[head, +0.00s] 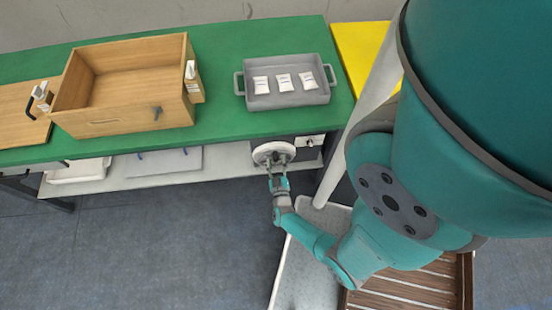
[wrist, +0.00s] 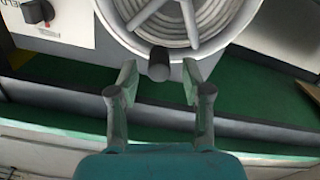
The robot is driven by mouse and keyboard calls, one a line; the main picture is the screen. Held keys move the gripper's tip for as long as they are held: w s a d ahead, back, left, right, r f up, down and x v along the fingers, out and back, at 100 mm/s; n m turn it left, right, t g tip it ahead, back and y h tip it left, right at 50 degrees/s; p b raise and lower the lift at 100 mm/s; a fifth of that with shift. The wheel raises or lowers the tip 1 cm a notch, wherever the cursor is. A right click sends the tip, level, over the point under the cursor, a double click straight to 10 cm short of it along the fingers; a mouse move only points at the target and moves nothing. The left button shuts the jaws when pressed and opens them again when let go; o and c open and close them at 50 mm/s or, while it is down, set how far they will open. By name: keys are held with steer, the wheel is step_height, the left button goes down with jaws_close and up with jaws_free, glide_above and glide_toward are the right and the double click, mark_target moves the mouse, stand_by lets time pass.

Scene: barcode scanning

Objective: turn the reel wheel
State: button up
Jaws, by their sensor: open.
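The reel wheel (head: 273,152) is a pale round wheel on the front of a grey unit under the green table. In the wrist view the wheel (wrist: 140,14) shows at the top, with spokes, ridged rings and a dark stub handle (wrist: 159,64) at its lower rim. My gripper (head: 278,170) is just in front of the wheel's lower part. In the wrist view my gripper (wrist: 157,85) is open, its fingers on either side of the handle with gaps visible. I cannot tell whether anything touches.
A white panel with a dark knob (wrist: 36,12) is left of the wheel in the wrist view. The green table (head: 215,80) holds a wooden box (head: 125,122) and a grey tray (head: 288,100) with white packets. A pale lower shelf (head: 225,158) runs below. The floor in front is clear.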

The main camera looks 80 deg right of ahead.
steer(key=shift+w+d, duration=0.2)
steer(key=shift+d, duration=0.4)
jaws_close()
steer(key=shift+s, duration=0.15)
